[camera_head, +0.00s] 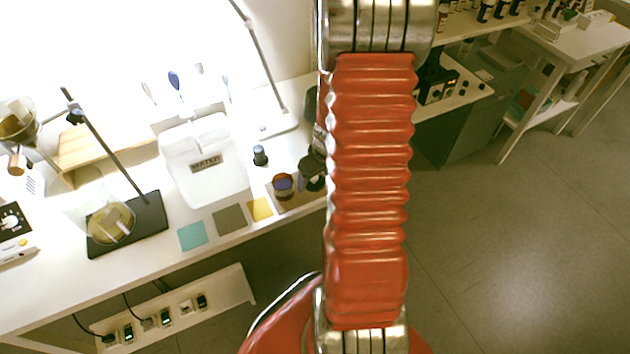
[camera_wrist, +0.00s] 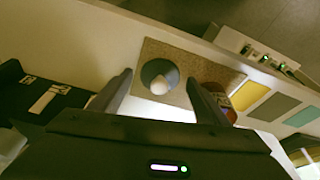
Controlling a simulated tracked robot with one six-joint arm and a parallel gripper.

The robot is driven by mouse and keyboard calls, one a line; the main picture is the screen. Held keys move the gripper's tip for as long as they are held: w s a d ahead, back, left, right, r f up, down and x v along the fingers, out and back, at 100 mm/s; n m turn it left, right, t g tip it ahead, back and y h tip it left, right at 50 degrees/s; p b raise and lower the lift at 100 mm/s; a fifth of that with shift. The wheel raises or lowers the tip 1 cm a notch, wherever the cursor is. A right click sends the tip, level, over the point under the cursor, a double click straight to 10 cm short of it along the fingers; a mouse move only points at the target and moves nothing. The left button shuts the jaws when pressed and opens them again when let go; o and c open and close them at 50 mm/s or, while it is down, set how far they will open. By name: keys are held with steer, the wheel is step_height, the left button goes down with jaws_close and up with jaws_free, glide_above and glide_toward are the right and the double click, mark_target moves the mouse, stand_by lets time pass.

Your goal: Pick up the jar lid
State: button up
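The jar lid (camera_wrist: 150,70), a round dark grey disc with a pale rounded knob, lies on a speckled brown mat (camera_wrist: 205,72) in the wrist view. My gripper (camera_wrist: 159,78) is open, with one finger on each side of the lid and a gap to the knob. Whether the fingertips are level with the knob or above it I cannot tell. A jar (camera_wrist: 222,92) stands just beyond the right finger, partly hidden by it. In the head view the jar (camera_head: 283,185) looks dark purple and amber, and my gripper (camera_head: 313,170) is beside it. I cannot make out the lid there.
Yellow (camera_wrist: 249,96), grey-green (camera_wrist: 275,107) and teal (camera_head: 192,235) squares lie along the white bench's front edge. A small dark-capped bottle (camera_head: 260,156) and a white box-shaped device (camera_head: 205,160) stand behind. A stand with a black base (camera_head: 130,225) is at left.

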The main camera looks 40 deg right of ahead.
mark_target(315, 178)
steer(key=c, duration=1)
steer(key=shift+r, duration=0.15)
step_height(315, 178, up, 10)
steer(key=shift+f, duration=0.1)
stand_by(0.7)
